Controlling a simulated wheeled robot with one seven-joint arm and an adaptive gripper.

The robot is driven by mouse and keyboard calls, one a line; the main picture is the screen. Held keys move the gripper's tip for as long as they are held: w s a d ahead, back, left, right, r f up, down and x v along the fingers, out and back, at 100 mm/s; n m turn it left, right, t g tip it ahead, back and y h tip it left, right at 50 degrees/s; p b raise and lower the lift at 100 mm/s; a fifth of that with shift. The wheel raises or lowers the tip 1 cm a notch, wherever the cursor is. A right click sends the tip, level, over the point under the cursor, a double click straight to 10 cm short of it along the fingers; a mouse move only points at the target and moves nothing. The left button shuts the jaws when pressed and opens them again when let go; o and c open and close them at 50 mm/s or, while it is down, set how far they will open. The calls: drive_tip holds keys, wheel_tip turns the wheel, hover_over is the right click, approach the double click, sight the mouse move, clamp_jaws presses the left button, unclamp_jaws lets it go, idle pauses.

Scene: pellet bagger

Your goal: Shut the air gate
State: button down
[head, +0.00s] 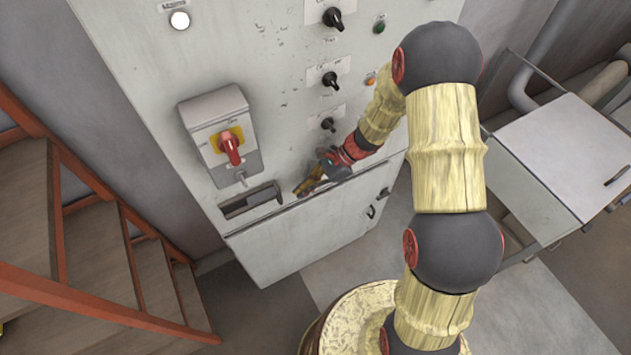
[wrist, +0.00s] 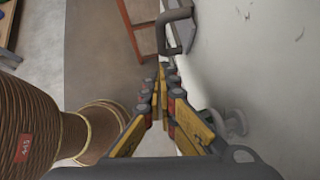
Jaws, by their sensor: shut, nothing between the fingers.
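My gripper (head: 305,187) is in front of the grey cabinet (head: 278,130), close to its front ledge. Its yellow fingers are shut and empty; they also show in the wrist view (wrist: 166,72). A dark U-shaped bar (head: 250,201) sticks out of the cabinet front, left of the gripper. In the wrist view this bar (wrist: 177,32) stands beyond the fingertips, apart from them. No part is clearly marked as the air gate, so I cannot tell which it is or how it stands.
A red rotary switch (head: 230,147) on a grey box sits above the bar. Black knobs (head: 331,79) are above the gripper. Stairs with an orange rail (head: 75,200) stand at left, a grey table (head: 560,150) at right. Floor in front of the cabinet is clear.

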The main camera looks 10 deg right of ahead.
drive_tip(key=a, duration=0.2)
drive_tip(key=shift+s+a+r, duration=0.1)
drive_tip(key=shift+a, duration=0.25)
drive_tip(key=s+a+b, duration=0.1)
drive_tip(key=s+a, duration=0.1)
drive_tip(key=a, duration=0.6)
drive_tip(key=shift+s+a, duration=0.25)
drive_tip(key=d+f+v, duration=0.2)
drive_tip(key=v, duration=1.1)
drive_tip(key=shift+w, duration=0.15)
